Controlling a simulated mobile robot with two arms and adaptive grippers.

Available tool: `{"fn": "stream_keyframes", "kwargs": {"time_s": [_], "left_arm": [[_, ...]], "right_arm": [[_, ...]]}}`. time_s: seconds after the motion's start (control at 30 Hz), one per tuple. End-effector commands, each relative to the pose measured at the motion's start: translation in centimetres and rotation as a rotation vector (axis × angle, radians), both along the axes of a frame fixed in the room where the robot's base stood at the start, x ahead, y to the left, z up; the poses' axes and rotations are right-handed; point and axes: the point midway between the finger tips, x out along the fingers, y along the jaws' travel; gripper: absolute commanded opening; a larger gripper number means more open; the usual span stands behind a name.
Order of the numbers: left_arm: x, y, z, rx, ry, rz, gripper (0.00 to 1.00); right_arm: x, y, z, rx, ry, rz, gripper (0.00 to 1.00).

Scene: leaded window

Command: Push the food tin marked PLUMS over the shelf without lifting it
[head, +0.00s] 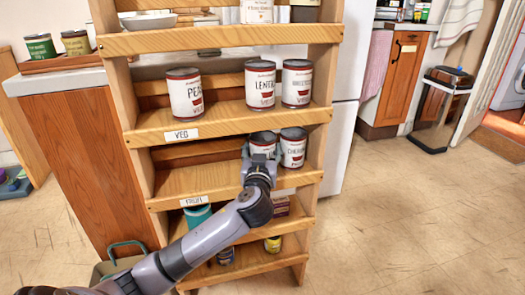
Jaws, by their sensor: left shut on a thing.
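My left gripper (261,158) reaches into the shelf with the FRUIT label (194,201). It is shut on a food tin (263,138) with a dark lid and white side. The gripper covers most of this tin's front, so I cannot read its name; it may be the PLUMS tin. A tin that seems to read CHERRIES (293,151) stands upright just right of it, very close or touching. The left part of this shelf board (195,182) is bare. My right gripper is not in view.
The shelf above, labelled VEG (181,134), holds a PEAS tin (185,95), a LENTILS tin (260,85) and another tin (297,83). Below stand a teal container (197,216) and small goods. Wooden side posts bound the shelves.

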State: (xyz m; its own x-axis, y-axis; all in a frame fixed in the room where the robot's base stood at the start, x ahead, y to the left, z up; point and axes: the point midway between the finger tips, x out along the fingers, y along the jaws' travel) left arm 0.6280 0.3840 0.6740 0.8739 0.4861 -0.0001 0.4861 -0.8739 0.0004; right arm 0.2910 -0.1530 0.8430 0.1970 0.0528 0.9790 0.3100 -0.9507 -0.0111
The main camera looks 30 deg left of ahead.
Motion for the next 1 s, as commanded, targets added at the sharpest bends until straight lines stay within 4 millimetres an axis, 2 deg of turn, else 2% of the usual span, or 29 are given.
{"fn": "stream_keyframes", "kwargs": {"time_s": [0.03,0.07,0.1,0.4,0.73,0.87,1.0], "left_arm": [[0.0,0.0,0.0,0.000,0.000,0.001,0.13],[0.0,0.0,0.0,0.000,0.000,0.001,0.61],[0.0,0.0,0.0,0.000,0.000,0.001,0.63],[0.0,0.0,0.0,0.000,0.000,0.000,0.82],[-0.3,-0.2,0.0,0.000,0.001,-0.001,0.82],[-1.5,-1.0,-0.1,-0.001,0.000,-0.003,0.82],[-4.1,-2.4,-0.2,-0.003,0.002,-0.004,0.82]], "right_arm": [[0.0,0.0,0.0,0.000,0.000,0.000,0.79],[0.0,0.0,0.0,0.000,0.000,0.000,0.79],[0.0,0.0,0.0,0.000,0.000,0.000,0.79],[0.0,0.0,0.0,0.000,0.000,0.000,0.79],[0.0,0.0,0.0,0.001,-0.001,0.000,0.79],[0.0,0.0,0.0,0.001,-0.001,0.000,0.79],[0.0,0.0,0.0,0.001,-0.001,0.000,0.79]]}}
